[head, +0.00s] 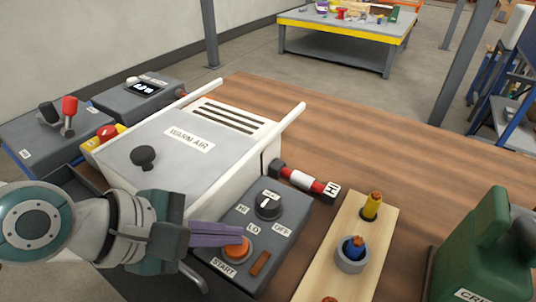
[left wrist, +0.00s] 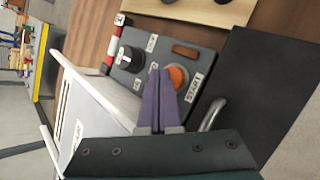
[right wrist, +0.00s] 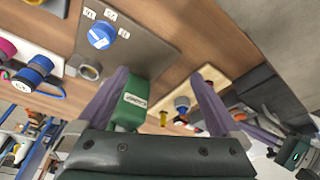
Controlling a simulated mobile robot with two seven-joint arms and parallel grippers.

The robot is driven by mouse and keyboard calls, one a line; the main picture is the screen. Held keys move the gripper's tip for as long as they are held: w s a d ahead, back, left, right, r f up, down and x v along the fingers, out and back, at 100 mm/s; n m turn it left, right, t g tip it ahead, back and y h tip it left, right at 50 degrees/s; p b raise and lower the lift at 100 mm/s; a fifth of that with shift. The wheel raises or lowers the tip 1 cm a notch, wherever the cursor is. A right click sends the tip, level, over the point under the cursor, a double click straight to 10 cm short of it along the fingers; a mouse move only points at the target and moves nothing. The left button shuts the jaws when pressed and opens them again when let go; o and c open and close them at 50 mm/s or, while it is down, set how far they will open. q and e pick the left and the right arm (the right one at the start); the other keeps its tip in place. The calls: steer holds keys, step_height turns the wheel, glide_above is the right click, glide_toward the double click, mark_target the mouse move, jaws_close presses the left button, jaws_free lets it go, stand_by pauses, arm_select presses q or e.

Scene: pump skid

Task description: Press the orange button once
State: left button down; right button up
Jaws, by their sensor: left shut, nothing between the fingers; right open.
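The orange button (head: 238,248) sits on a grey control box (head: 285,225) beside the START label, and it also shows in the left wrist view (left wrist: 178,77). My left gripper (head: 246,238) is shut with nothing between its purple fingers. Its fingertips are right at the button in the head view and overlap its edge; I cannot tell whether they touch it. In the left wrist view the fingertips (left wrist: 159,72) appear just beside the button. My right gripper (right wrist: 160,85) is open and empty, seen only in the right wrist view, away from the button.
A black selector knob (head: 268,205) and a dark orange rectangular piece (head: 260,264) share the box. The WARM AIR unit (head: 185,150) stands behind it. A wooden board (head: 375,215) with pegs and a green can (head: 480,250) stand to the right. Bare wooden tabletop (head: 400,150) lies behind.

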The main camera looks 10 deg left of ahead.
mark_target(228, 248)
arm_select(q)
steer(key=shift+f, duration=0.45)
stand_by(0.6)
steer(key=shift+r+p, duration=0.95)
steer(key=shift+p, duration=0.05)
step_height(228, 248, up, 5)
steer(key=p, duration=0.6)
steer(key=shift+r, duration=0.1)
